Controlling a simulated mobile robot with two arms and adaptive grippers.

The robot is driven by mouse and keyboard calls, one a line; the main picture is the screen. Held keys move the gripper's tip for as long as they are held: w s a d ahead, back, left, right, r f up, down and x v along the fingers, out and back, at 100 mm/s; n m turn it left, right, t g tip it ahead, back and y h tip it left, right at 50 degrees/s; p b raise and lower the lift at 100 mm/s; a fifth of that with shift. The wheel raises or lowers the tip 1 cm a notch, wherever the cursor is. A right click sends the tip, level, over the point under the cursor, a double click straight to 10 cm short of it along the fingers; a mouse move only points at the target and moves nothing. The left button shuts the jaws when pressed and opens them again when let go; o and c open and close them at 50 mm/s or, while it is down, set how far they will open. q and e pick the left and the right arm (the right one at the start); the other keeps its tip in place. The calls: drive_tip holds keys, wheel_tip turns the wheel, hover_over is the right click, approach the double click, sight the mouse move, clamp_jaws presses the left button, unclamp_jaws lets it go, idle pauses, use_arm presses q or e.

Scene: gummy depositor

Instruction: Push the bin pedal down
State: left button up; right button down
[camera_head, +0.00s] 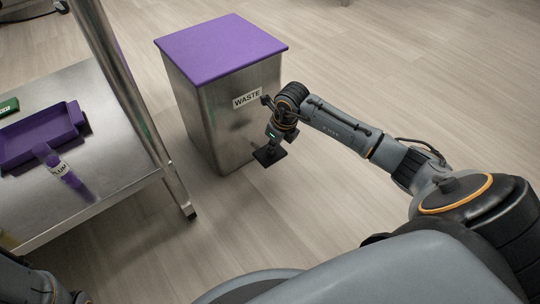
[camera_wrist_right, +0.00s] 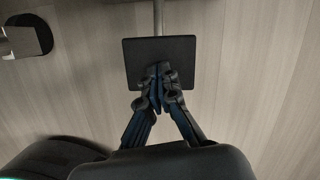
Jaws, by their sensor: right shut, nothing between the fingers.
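The waste bin (camera_head: 205,115) is a steel box with a flat purple lid (camera_head: 221,46), which lies shut, and a WASTE label on its side. The pedal (camera_head: 259,160) is a dark square plate low in front of the bin. In the right wrist view the pedal (camera_wrist_right: 133,53) hangs on a thin rod at the top. My right gripper (camera_head: 272,142) points down at the pedal, shut and empty. In the right wrist view its fingertips (camera_wrist_right: 164,75) overlap the plate's near half. Whether they touch it, I cannot tell. My left gripper is not in view.
The floor to the right is clear.

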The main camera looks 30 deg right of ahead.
sight(274, 155)
idle(0.3)
wheel_tip(274, 155, down, 4)
drive_tip(key=shift+s+d+f+b, duration=0.1)
drive_tip(key=shift+s+d+b, duration=0.05)
drive_tip(key=shift+b, duration=1.1)
drive_tip(key=shift+p, duration=0.35)
drive_tip(key=s+r+p, duration=0.1)
drive_tip(key=s+p, duration=0.1)
drive_tip(key=p, duration=0.1)
drive_tip(key=shift+s+d+r, duration=0.15)
drive_tip(key=shift+d+r, duration=0.2)
drive_tip(key=shift+s+f, duration=0.1)
drive_tip(key=shift+f, duration=0.15)
drive_tip(key=shift+r, duration=0.1)
drive_tip(key=v, duration=1.1)
drive_tip(key=shift+s+r, duration=0.15)
drive_tip(key=shift+r, duration=0.25)
